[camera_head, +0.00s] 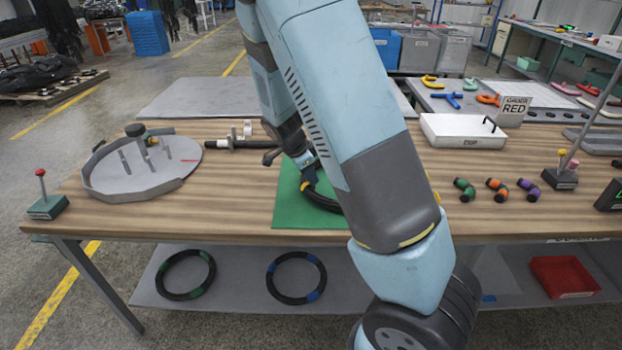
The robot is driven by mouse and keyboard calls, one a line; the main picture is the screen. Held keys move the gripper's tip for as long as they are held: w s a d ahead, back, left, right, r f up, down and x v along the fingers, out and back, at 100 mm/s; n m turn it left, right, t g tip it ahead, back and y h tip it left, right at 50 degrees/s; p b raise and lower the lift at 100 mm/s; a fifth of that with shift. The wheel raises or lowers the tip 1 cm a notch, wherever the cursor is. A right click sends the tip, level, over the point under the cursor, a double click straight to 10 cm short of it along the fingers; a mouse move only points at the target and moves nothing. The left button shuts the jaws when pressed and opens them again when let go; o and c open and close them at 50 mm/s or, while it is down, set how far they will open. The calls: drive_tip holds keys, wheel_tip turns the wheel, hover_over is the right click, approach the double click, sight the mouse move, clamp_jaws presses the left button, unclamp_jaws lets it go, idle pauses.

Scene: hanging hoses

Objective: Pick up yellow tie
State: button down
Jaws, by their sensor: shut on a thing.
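A black hose ring lies on the green mat (287,207), partly hidden behind my arm. The yellow tie (304,186) shows as a small yellow band at the ring's upper left. My gripper (307,177) reaches down over the mat and is shut on the yellow tie, at or just above the mat. The fingertips are small and partly hidden, so the exact contact is hard to see.
A grey round fixture with posts (131,165) stands on the table's left. A white tray (462,131) and several short coloured hose pieces (497,189) are right of my arm. Rings with green (186,274) and blue (296,277) bands lie on the lower shelf.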

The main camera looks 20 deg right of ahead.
wheel_tip(320, 180, up, 10)
idle(0.5)
drive_tip(key=c, duration=1.5)
unclamp_jaws()
clamp_jaws()
